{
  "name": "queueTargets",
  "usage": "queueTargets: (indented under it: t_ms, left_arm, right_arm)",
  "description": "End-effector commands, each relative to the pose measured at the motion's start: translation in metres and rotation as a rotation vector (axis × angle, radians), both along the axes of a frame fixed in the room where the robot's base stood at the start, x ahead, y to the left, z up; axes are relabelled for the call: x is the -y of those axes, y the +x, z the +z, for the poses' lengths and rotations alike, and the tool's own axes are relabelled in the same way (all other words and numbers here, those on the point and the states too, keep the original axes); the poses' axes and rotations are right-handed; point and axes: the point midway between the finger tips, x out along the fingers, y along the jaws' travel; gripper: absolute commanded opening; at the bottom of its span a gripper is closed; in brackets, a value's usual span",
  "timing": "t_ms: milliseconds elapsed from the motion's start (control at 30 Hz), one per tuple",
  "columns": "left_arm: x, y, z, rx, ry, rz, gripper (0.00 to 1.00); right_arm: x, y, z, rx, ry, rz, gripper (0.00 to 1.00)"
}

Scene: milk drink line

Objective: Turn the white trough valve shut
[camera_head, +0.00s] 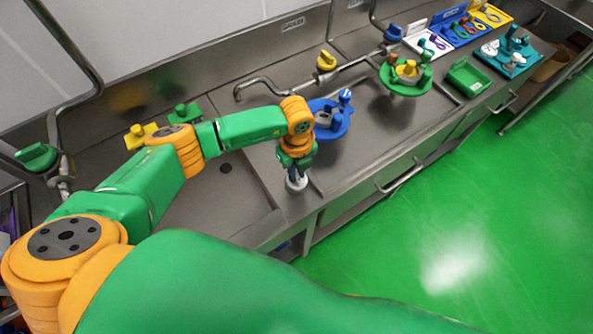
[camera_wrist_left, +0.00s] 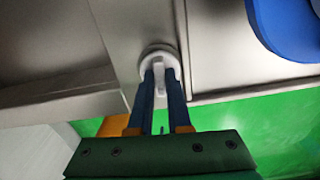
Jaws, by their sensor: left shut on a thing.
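The white trough valve (camera_head: 297,185) sits at the front edge of the steel counter, beside the sink basin. In the left wrist view the white valve (camera_wrist_left: 160,58) is a round piece with a raised grip in the middle. My left gripper (camera_head: 296,172) points down at it from above. In the wrist view the two dark blue fingers (camera_wrist_left: 160,80) are on either side of the raised grip and shut on it. The fingers hide part of the valve. My right gripper is not in view.
A blue round tray (camera_head: 345,127) stands just behind and right of the valve. A green round tray (camera_head: 405,88) and a green bin (camera_head: 467,78) are further right. A yellow tap handle (camera_head: 326,60) is at the back. Green floor lies in front.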

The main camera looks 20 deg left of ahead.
Motion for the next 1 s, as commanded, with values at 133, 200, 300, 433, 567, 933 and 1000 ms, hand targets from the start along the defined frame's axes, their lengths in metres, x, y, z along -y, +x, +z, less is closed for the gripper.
queueTargets:
  t_ms: [133, 200, 300, 433, 567, 933, 1000]
  left_arm:
    - [0.0, 0.001, -0.002, 0.004, -0.002, -0.109, 0.0]
    - [0.0, 0.001, -0.002, 0.004, -0.001, -0.172, 0.0]
    - [0.0, 0.001, -0.003, 0.004, -0.001, -0.267, 0.0]
    - [0.0, 0.001, -0.003, 0.006, -0.001, -0.391, 0.0]
    - [0.0, 0.001, -0.004, 0.006, -0.001, -0.516, 0.0]
    - [0.0, 0.001, -0.004, 0.006, -0.001, -0.867, 0.0]
    - [0.0, 0.002, -0.004, 0.007, 0.001, -0.933, 0.0]
  right_arm:
    - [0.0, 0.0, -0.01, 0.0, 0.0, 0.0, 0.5]
    - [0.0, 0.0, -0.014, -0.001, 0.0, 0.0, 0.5]
    - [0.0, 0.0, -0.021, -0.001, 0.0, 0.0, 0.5]
    - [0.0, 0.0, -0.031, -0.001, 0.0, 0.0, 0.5]
    - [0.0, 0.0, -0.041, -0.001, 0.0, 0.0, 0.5]
    - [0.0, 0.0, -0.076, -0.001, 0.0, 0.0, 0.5]
    - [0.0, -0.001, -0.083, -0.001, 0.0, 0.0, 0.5]
